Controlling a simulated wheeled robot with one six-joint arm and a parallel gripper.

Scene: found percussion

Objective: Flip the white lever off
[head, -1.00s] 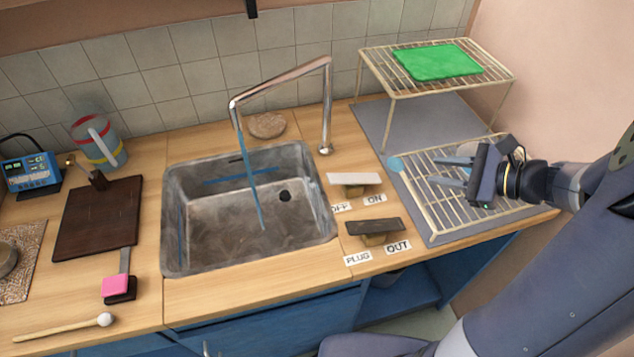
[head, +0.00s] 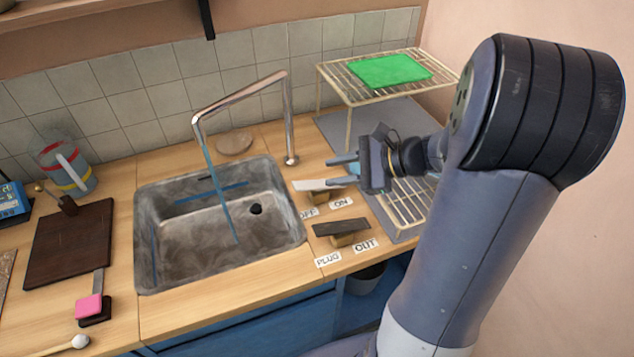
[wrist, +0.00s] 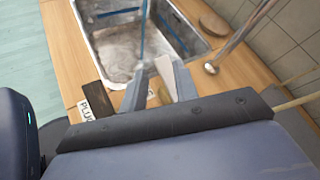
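The white lever (head: 310,185) is a flat plate on a small wooden block, right of the sink. The OFF label is at its left and the ON label (head: 341,203) at its right. My gripper (head: 341,170) is open and empty, its fingers pointing left. In the head view the nearer finger overlaps the lever's right end; I cannot tell if they touch. In the wrist view the white lever (wrist: 165,68) shows between the fingertips (wrist: 158,80). Blue water runs from the metal tap (head: 288,125) into the sink (head: 180,265).
A dark lever (head: 342,228) marked PLUG and OUT stands just in front of the white one. A wire rack (head: 405,205) lies under my gripper, and a raised rack with a green cloth (head: 390,70) stands behind. A cutting board (head: 70,245) lies left of the sink.

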